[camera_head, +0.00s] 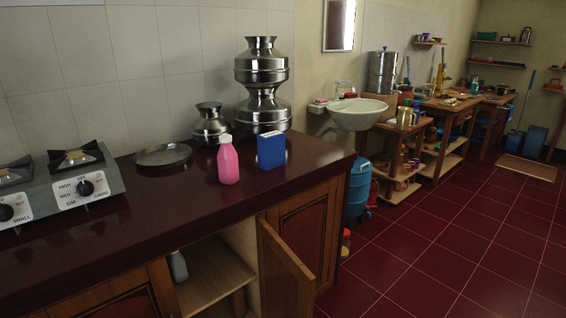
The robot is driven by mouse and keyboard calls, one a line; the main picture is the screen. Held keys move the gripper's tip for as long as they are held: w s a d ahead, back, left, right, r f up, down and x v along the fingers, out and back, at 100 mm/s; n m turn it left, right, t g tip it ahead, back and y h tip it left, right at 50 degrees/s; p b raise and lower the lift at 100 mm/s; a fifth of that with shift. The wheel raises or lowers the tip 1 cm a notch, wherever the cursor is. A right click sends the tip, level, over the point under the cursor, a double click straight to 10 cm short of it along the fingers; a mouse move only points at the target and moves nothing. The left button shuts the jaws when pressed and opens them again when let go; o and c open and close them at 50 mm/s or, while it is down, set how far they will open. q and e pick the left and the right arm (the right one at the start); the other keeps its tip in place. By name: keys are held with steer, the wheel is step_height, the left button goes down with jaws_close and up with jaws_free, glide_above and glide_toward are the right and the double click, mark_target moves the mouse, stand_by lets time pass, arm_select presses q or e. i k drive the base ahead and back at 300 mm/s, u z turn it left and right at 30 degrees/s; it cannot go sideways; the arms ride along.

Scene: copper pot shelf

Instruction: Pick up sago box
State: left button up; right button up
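A small upright blue box (271,150) stands on the dark red counter (130,245), near its right end. It is the only box I make out on the counter. I cannot read a label on it, so I cannot tell for sure that it is the sago box. Neither of my grippers is in view.
A pink bottle (228,160) stands just left of the box. Steel pots (262,85) stand behind it. A steel plate (163,155) and a stove (60,185) are further left. An open cabinet door (285,270) juts out below the counter. The tiled floor at right is clear.

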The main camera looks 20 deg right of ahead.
mark_target(271, 146)
steer(key=z, duration=1.8)
steer(key=i, duration=4.9)
steer(key=u, duration=3.6)
